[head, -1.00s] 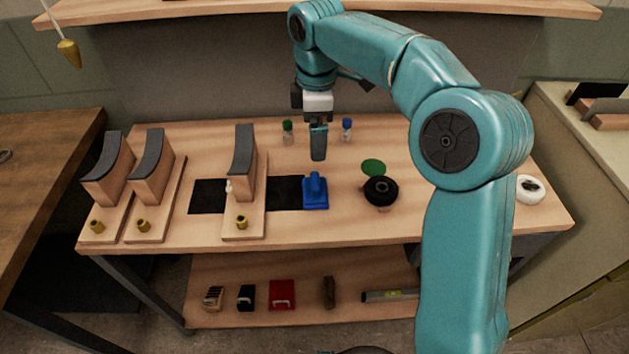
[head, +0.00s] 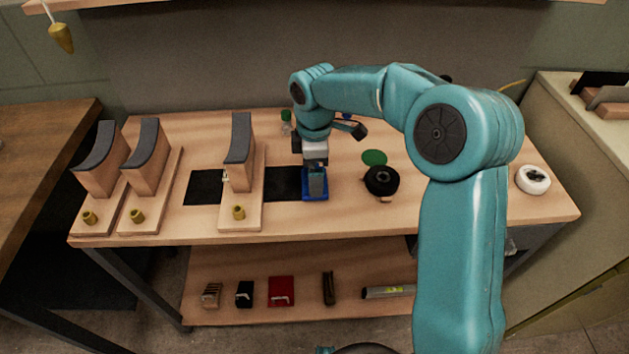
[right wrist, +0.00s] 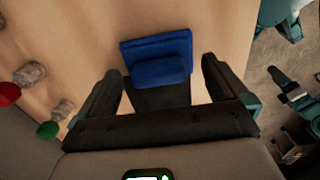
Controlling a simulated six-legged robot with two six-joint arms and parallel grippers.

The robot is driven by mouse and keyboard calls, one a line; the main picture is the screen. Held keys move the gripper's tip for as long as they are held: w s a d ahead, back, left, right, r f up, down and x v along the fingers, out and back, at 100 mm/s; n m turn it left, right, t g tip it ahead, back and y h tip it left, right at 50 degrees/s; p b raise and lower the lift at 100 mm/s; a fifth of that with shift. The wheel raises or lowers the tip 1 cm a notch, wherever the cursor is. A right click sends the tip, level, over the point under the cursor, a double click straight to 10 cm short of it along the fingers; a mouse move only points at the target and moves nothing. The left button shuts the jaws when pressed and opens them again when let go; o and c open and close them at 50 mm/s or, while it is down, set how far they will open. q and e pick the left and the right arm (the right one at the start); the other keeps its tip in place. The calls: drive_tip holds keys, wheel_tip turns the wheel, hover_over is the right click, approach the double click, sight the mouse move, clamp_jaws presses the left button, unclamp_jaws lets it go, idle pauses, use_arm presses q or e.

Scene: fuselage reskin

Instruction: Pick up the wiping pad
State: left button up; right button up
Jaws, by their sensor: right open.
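The wiping pad is a blue block with a raised grip on top. In the head view the pad (head: 315,197) lies on the workbench, right of the black strip, partly hidden by my right gripper (head: 316,180). That gripper is directly over it, pointing down. In the right wrist view the pad (right wrist: 157,50) shows between and just beyond the fingertips of my open right gripper (right wrist: 163,78), with a gap on each side. I cannot tell how far above the pad the fingers are. My left gripper is not in view.
A wooden stand with a curved black top (head: 240,160) is left of the pad. A round black item (head: 381,180) and a green disc (head: 374,157) are to its right. Small capped bottles stand behind. A lower shelf (head: 250,312) holds several items.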

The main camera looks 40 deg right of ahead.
wheel_tip(320, 180, down, 2)
drive_tip(key=shift+w+f, duration=0.1)
drive_tip(key=shift+c, duration=0.9)
drive_tip(key=c, duration=0.8)
drive_tip(key=shift+r, duration=0.2)
wheel_tip(320, 180, up, 20)
drive_tip(key=p, duration=0.4)
